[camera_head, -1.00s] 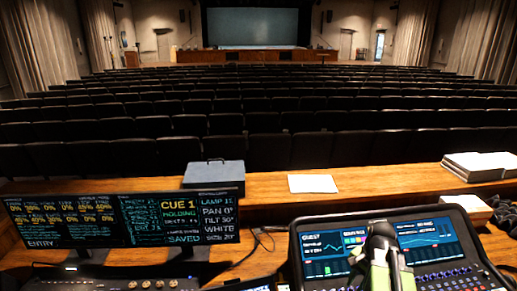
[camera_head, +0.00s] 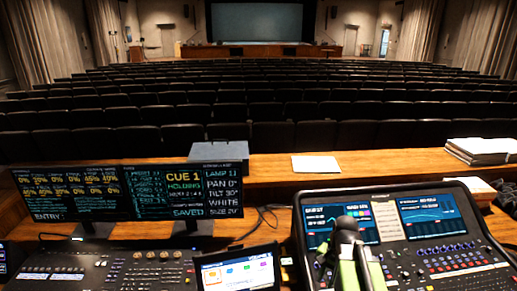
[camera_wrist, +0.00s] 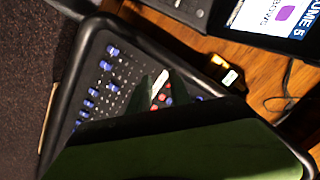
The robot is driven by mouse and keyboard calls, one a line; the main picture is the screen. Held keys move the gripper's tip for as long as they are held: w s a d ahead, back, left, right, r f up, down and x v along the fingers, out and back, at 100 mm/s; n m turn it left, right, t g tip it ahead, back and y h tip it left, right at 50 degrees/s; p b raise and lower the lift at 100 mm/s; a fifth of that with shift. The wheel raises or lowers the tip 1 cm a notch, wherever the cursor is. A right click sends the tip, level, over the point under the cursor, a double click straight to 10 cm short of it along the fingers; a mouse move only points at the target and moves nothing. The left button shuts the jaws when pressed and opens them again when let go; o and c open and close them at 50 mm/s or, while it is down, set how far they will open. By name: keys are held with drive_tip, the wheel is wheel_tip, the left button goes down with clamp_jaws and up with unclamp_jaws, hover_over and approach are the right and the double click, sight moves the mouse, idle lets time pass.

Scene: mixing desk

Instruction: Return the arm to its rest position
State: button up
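My arm with its black and green end shows in the head view in front of the mixing console (camera_head: 480,205), overlapping its lower middle. My gripper (camera_wrist: 155,88) shows in the wrist view as dark green shapes over the console's buttons and blue knobs. The green part of my arm fills the bottom of that view. I see nothing held, but the fingers are too dark and close to the camera to tell their gap. Whether anything touches the console cannot be told.
A small tablet screen (camera_head: 238,270) and a lighting desk (camera_head: 110,268) stand left of the console, with two monitors (camera_head: 130,192) behind. A grey box (camera_head: 220,160), a paper sheet (camera_head: 315,165) and stacked papers (camera_head: 478,150) lie on the wooden ledge. Seat rows lie beyond.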

drive_tip(key=s+a+f+n+h+b, duration=0.1)
drive_tip(key=s+a+f+n+b, duration=0.1)
drive_tip(key=a+f+n+b, duration=0.2)
wheel_tip(320, 180, down, 2)
drive_tip(key=a+n, duration=0.2)
drive_tip(key=n, duration=0.1)
drive_tip(key=shift+f+n+g+b, duration=0.25)
drive_tip(key=shift+n+g+b, duration=0.05)
drive_tip(key=shift+n, duration=0.1)
drive_tip(key=shift+d, duration=0.1)
idle(0.6)
